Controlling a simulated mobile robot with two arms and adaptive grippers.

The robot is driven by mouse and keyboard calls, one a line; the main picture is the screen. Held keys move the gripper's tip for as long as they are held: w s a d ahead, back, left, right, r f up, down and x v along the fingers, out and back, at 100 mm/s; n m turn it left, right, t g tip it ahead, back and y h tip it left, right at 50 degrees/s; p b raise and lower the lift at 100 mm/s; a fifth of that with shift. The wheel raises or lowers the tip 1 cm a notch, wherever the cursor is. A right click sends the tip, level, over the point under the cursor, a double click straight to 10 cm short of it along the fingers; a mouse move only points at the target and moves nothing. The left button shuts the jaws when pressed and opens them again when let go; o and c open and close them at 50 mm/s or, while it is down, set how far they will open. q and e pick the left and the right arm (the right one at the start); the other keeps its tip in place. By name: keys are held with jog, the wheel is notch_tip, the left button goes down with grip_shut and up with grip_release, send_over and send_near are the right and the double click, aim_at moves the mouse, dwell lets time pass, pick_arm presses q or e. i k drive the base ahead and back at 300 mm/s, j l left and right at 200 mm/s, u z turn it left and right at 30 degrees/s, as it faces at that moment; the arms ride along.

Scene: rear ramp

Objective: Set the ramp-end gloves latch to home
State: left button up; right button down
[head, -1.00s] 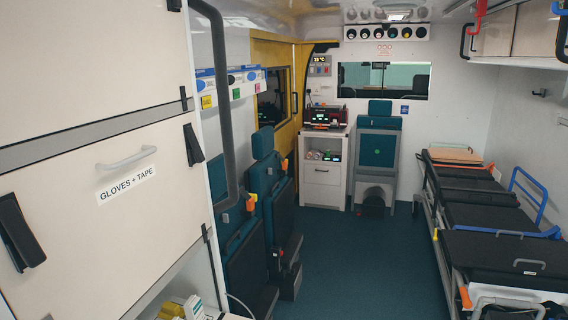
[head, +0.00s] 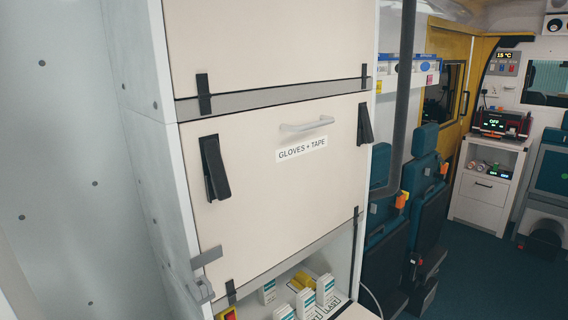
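The gloves cabinet door (head: 270,200) is a cream panel at the middle of the head view, labelled "GLOVES + TAPE" (head: 302,149), and it looks closed. A grey handle (head: 307,125) sits above the label. One black latch (head: 214,168) is on the door's left side, its lower end standing out from the panel. Another black latch (head: 365,124) is at the door's right edge. A small grey metal catch (head: 205,258) sits at the lower left corner. Which latch is the ramp-end one is not marked. Neither of my grippers is in view.
An open shelf below the door holds several white boxes (head: 305,302) and a yellow item. A dark vertical grab pole (head: 403,95) stands right of the cabinet. Folded teal seats (head: 385,215) line the wall beyond. Floor (head: 470,275) is clear at right.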

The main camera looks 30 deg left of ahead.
aim_at(220, 183)
jog(key=j+u, duration=0.15)
jog(key=u, duration=0.25)
jog(key=j+u, duration=0.2)
jog(key=u, duration=0.15)
